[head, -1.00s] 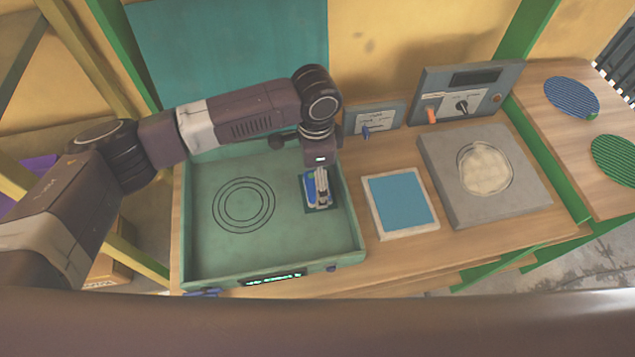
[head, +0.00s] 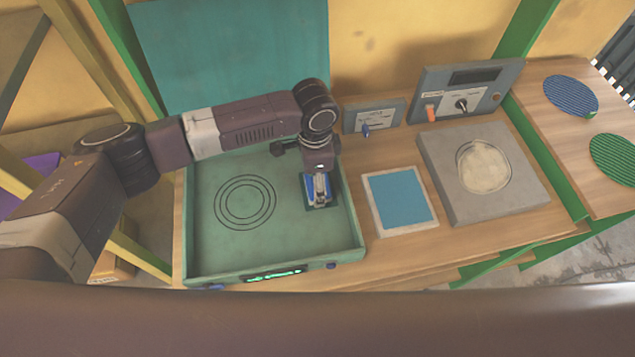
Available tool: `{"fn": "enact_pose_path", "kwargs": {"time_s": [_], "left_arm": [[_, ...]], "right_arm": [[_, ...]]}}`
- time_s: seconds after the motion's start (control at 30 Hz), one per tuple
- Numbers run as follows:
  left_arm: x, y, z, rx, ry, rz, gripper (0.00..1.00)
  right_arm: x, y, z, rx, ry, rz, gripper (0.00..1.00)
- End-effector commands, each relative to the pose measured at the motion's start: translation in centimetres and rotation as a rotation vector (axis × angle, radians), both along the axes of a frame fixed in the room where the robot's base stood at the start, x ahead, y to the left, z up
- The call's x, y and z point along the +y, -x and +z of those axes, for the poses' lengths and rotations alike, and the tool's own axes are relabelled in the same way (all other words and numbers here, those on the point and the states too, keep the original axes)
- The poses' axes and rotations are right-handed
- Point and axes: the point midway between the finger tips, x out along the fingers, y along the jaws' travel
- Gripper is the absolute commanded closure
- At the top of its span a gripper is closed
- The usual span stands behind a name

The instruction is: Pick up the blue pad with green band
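A small blue pad (head: 309,193) lies at the right side of the green tray (head: 205,266), on a dark green square patch (head: 334,206). My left gripper (head: 319,199) points down right over the pad and hides most of it. Its light grey fingers are at the pad, but I cannot tell whether they are closed on it. A green band on the pad cannot be made out. My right gripper is not in view.
Right of the tray are a blue panel in a pale frame (head: 399,200) and a grey block with a round pale top (head: 484,166). Two control boxes (head: 375,117) (head: 470,92) stand behind. Blue (head: 571,95) and green (head: 613,158) striped discs lie far right. The tray's left part, with printed rings, is clear.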

Motion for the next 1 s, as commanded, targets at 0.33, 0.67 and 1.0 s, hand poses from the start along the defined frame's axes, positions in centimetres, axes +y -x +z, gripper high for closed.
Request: {"fn": "enact_pose_path", "kwargs": {"time_s": [0.33, 0.67, 1.0], "left_arm": [[0.0, -0.1, 1.4, -0.001, 0.002, 0.001, 0.63], [-0.1, -0.2, 8.8, -0.007, 0.003, -0.001, 0.63], [-0.1, -0.1, 17.4, -0.003, 0.001, -0.001, 0.63]], "right_arm": [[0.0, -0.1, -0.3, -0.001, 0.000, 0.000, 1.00], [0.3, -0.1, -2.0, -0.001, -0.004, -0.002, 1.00], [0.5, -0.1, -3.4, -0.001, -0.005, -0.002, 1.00]]}}
